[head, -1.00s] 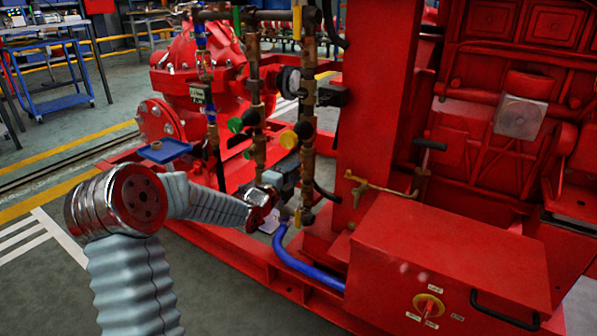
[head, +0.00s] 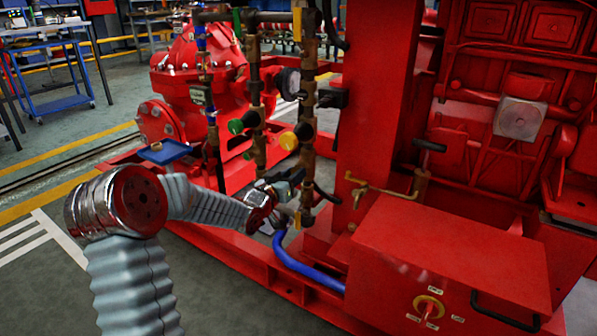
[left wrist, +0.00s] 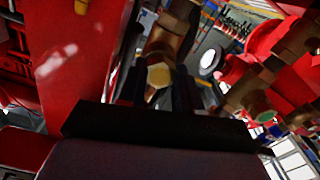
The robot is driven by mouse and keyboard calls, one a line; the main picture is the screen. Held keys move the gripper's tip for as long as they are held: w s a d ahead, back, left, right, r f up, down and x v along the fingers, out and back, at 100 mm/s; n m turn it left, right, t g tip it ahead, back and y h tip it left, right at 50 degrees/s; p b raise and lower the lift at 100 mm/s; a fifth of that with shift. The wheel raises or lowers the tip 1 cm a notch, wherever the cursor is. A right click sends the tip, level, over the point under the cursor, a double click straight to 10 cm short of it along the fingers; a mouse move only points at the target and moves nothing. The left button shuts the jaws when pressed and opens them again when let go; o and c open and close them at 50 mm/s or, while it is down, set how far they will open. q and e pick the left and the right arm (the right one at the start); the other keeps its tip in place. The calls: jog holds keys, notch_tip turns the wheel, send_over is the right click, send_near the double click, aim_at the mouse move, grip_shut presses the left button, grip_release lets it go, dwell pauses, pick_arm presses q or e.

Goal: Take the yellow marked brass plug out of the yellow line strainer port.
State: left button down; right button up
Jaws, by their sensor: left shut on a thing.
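My left gripper (head: 291,187) reaches in from the left to the foot of the yellow line, the brass pipe (head: 306,100) with a yellow disc on it. In the left wrist view, the yellow-faced hex head of the brass plug (left wrist: 159,75) sits between my dark fingers (left wrist: 158,92), which are shut on it. The brass strainer body (left wrist: 172,38) is right behind the plug, in line with it. I cannot tell how deep the plug sits in the port, which is hidden behind its head. My right gripper is out of view.
A green-disc brass line (head: 257,120) stands close on the left. A blue hose (head: 300,266) runs below the gripper. A blue tray (head: 180,152) with a small brass-coloured thing lies at left. A red box (head: 440,255) and red post (head: 375,110) bound the right.

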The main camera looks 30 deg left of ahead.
pick_arm(q)
jog(key=n, duration=0.3)
jog(key=shift+r, duration=0.1)
dwell(0.3)
jog(key=n, duration=2.4)
